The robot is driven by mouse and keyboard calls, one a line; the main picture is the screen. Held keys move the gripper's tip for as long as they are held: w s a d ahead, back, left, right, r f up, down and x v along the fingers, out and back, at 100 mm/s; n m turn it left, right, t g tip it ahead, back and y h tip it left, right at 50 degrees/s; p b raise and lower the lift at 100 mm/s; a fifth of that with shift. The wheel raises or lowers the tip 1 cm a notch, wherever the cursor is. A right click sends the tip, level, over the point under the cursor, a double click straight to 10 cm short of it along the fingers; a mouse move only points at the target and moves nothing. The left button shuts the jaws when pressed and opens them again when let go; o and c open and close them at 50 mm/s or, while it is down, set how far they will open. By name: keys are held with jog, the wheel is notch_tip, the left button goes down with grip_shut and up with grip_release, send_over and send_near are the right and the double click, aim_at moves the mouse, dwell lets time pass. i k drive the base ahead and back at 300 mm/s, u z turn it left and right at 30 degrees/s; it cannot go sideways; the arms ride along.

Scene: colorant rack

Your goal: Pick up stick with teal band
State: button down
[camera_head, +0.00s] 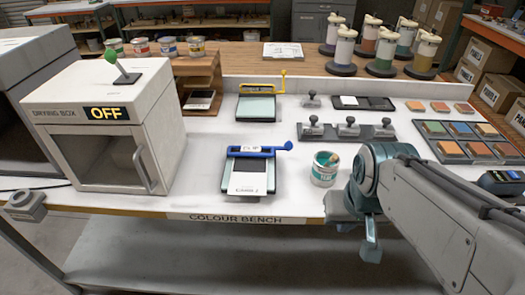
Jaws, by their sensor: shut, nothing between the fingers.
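No stick with a teal band shows clearly. A small open can (323,170) with a white and teal label stands on the bench, left of my arm. Something brownish and teal shows inside its mouth, too small to tell what. My gripper (370,247) hangs at the front edge of the bench, right of and nearer than the can. It looks shut and empty, apart from the can, and is partly hidden by my arm.
The white bench (150,204) holds a drying box (108,125) at left, reading OFF. A blue-handled card holder (249,172) lies left of the can. Stampers (347,128) and a tray of coloured tiles (462,143) stand behind and right. Dispensers (384,50) stand at the back.

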aim_at(335, 156)
jog(key=u, duration=0.05)
jog(key=k, duration=0.5)
jog(key=z, duration=1.05)
jog(key=i, duration=0.9)
jog(key=u, duration=1.6)
